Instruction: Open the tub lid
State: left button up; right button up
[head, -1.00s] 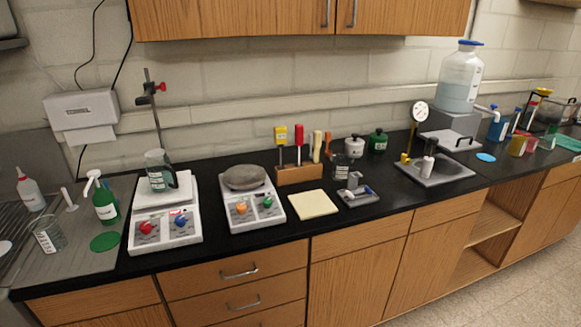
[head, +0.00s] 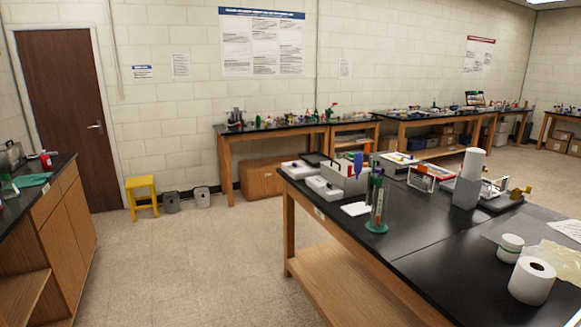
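A small white round tub (head: 511,247) with a green band and a white top stands on the black island bench at the right. Its top looks closed. I cannot tell whether this is the tub of the task. Two small grey bins stand on the floor by the back wall, a darker one (head: 172,202) and a lighter one (head: 202,197). Neither of my grippers is in view.
A white paper roll (head: 532,281) stands just in front of the white tub. The island bench (head: 440,240) carries several instruments. A yellow stool (head: 142,196) stands by the brown door (head: 63,120). The floor (head: 190,265) between the left counter and the island is clear.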

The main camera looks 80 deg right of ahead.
aim_at(344, 164)
jog(key=z, duration=2.6)
jog(key=i, duration=1.3)
jog(key=z, duration=0.3)
jog(key=i, duration=1.1)
jog(key=z, duration=0.65)
